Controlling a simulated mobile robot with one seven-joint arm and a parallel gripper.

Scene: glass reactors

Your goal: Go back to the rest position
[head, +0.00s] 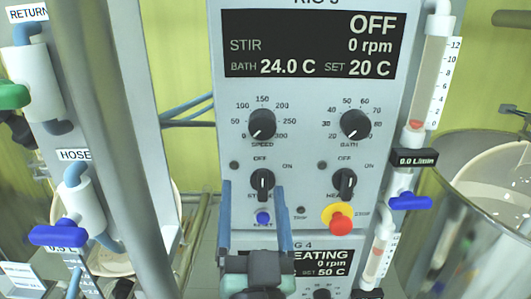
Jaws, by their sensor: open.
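My gripper (253,190) reaches up from the bottom of the head view in front of the control panel (305,85). Its two blue fingers are apart, with nothing held between them. The black stir switch (262,181) and the blue reset button (264,217) show between the fingers. I cannot tell whether the fingers touch the panel. The stir switch and the heat switch (344,183) both stand upright, towards OFF. The display (309,43) reads OFF, 0 rpm, bath 24.0 C, set 20 C.
A red stop button (340,222) on yellow sits right of my gripper. A second panel's display (325,263) lies below. Blue-handled valves stand at left (58,234) and right (409,202). A metal vessel (470,230) fills the lower right. A grey post (95,110) rises at left.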

